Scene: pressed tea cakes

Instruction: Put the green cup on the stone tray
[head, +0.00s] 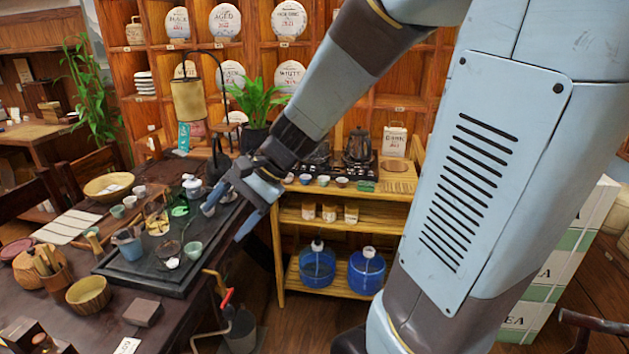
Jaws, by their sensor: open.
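The dark stone tray (140,281) lies on the brown table at the left and bears several tea things. A small pale green cup (193,250) stands on the tray near its right edge. Another greenish cup (117,211) stands on the table left of the tray; I cannot tell which one the task names. My gripper (224,222) is open and empty, pointing down-left over the tray's right edge, above and to the right of the pale green cup. It hides part of the tray's far right corner.
A blue-grey pot (129,245), a white lidded pot (192,186) and a glass vessel (168,250) are on the tray. A wooden bowl (89,293) stands at the table's front left. A wooden shelf cart (345,225) with blue water jugs stands right of my gripper.

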